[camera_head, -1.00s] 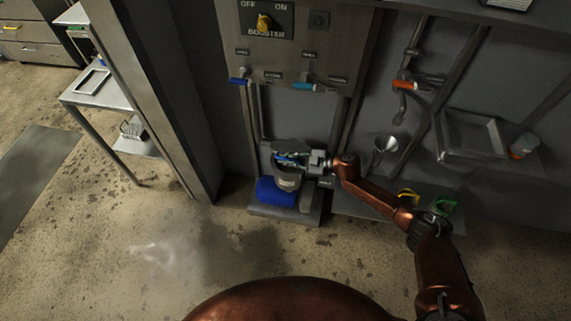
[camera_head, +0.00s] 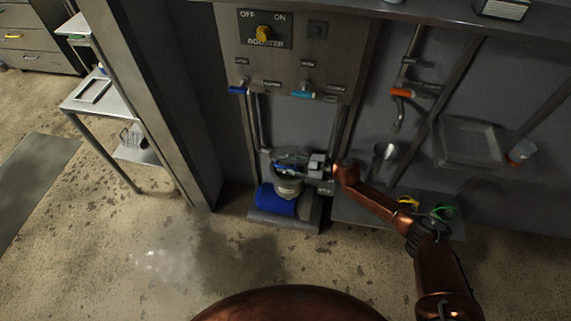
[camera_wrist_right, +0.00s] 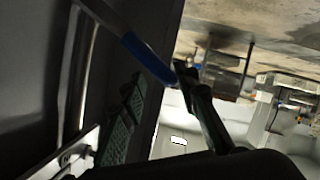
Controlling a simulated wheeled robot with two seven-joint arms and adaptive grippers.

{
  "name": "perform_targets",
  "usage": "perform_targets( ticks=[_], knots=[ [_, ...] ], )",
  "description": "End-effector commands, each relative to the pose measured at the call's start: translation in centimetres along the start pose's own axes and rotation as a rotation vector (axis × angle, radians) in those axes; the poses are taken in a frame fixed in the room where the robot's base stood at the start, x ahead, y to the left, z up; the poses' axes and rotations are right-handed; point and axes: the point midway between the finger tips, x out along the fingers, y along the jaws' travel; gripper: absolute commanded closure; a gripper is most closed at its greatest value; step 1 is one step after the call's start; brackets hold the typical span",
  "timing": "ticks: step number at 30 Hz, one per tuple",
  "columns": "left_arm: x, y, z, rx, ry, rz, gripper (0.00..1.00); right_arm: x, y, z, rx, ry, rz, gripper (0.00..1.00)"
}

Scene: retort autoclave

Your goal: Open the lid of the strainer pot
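The strainer pot (camera_head: 289,186) is a small grey pot low against the wall, above a blue motor-like cylinder (camera_head: 275,202). My right gripper (camera_head: 295,163) is over the pot's top and hides much of it, so I cannot tell how the lid stands. In the right wrist view, the two green-grey fingers (camera_wrist_right: 160,100) are spread apart. A bar with a blue grip (camera_wrist_right: 148,58) reaches down between them, its end close to the right finger. I cannot tell whether it touches. My left gripper is not in view.
A grey panel with a yellow booster knob (camera_head: 263,34) and blue-handled valves (camera_head: 303,94) is above the pot. A funnel (camera_head: 383,152), an orange-handled valve (camera_head: 402,92) and a grey tray (camera_head: 470,143) are to the right. A post (camera_head: 165,110) stands to the left. The front floor is clear.

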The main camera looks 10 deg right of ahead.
Motion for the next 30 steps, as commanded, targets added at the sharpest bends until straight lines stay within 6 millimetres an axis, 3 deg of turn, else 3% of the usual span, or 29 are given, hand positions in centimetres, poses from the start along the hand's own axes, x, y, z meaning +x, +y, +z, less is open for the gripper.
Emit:
perform_targets(
  ticks=[8, 21, 30],
  knots=[
    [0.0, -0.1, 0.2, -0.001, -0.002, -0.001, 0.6, -1.0, 0.1, 0.1, 0.0, -0.001, 0.002, 0.73],
    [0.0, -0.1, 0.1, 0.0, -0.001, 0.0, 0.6, -9.4, 0.1, 0.1, 0.0, -0.003, 0.002, 0.73],
    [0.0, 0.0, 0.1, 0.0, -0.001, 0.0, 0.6, -12.0, 0.0, 0.1, 0.001, 0.0, 0.0, 0.73]
  ],
)
